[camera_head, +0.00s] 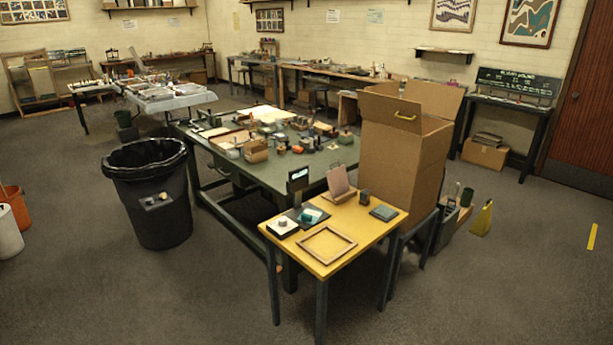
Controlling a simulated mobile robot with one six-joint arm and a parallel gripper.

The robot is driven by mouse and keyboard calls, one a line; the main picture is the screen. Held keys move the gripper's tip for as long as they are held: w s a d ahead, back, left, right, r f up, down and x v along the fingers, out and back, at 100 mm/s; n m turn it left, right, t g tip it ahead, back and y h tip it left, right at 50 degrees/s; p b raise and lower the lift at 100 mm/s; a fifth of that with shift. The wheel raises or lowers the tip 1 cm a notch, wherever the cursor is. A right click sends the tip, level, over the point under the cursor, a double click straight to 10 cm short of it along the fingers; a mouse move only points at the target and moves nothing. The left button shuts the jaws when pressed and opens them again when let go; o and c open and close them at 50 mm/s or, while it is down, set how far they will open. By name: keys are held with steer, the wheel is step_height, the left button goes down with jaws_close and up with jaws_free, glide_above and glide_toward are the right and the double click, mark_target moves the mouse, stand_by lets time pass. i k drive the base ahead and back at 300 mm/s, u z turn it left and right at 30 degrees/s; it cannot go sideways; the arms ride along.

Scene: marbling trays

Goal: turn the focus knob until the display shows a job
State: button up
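A small dark upright screen (298,178) stands at the back left corner of the yellow table (362,232). Its lit face is too small to read. A small white-topped device (282,226) sits at the table's left front, with a raised round part on top that may be a knob. Beside it lies a dark mat (312,215) with a teal piece on it. I cannot tell for sure which part is the focus knob. My gripper is not in view.
A wooden frame (327,245), a tilted pinkish panel (339,184) and a dark green block (384,212) also lie on the yellow table. A large cardboard box (398,165) stands behind it. A black bin (150,205) stands left. The front floor is clear.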

mark_target(282, 221)
steer(key=u, duration=0.05)
steer(key=i, duration=1.05)
steer(key=z, duration=0.3)
steer(key=k, duration=0.4)
steer(key=z, duration=0.15)
